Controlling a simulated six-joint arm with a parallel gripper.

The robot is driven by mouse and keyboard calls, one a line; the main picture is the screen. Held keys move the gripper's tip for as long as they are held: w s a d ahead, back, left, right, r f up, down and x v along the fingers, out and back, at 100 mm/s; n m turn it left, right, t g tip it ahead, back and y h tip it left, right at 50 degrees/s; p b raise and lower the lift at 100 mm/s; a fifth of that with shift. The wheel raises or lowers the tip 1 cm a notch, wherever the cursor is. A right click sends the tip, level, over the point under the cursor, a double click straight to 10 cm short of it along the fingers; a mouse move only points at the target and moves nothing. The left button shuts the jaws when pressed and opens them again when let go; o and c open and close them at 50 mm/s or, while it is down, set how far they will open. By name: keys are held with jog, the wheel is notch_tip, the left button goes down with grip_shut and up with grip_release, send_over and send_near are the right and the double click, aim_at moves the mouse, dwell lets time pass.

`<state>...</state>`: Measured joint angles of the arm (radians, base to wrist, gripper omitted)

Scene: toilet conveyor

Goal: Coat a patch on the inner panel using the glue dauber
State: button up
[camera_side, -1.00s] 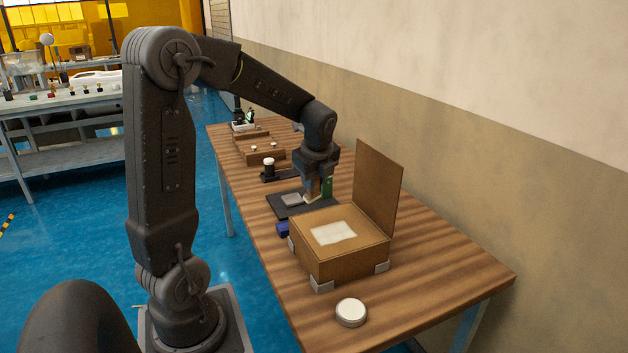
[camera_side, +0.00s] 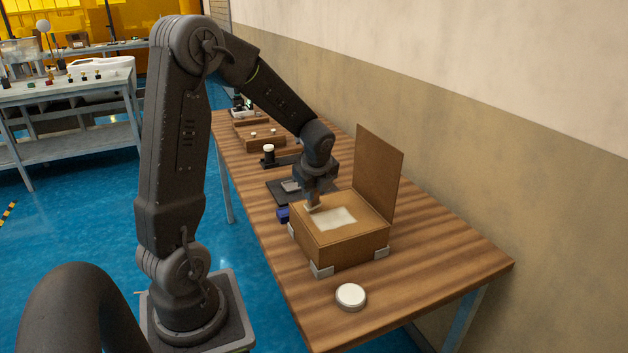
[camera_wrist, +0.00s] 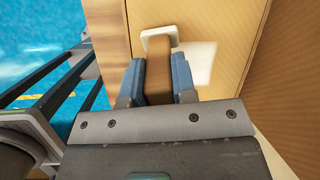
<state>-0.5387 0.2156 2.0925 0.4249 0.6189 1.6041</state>
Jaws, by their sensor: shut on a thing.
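My gripper (camera_side: 314,196) is shut on the glue dauber (camera_side: 312,207), above the rear-left part of the box in the side view. In the wrist view the dauber (camera_wrist: 158,82) has a brown handle between my blue-grey fingers and a pale, flat head (camera_wrist: 160,37) beyond them. The cardboard box (camera_side: 350,246) has its lid (camera_side: 378,180) standing upright. Its tan inner panel (camera_side: 366,214) faces up with a whitish patch (camera_side: 335,218) on it. The patch also shows in the wrist view (camera_wrist: 203,62), right of the dauber head. I cannot tell whether the head touches the panel.
A round white-topped puck (camera_side: 351,296) lies on the wooden table (camera_side: 440,262) in front of the box. A dark mat (camera_side: 281,188) and a blue block (camera_side: 283,214) are behind and left of the box. A dark stand with a white top (camera_side: 268,155) and wooden trays (camera_side: 264,142) are farther back.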

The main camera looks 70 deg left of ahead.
jog(key=shift+w+f, duration=0.25)
jog(key=shift+f, duration=0.2)
jog(key=shift+w, duration=4.95)
jog(key=shift+s, duration=5.35)
jog(key=shift+w+r, duration=0.1)
jog(key=shift+r, duration=3.95)
jog(key=shift+w, duration=0.1)
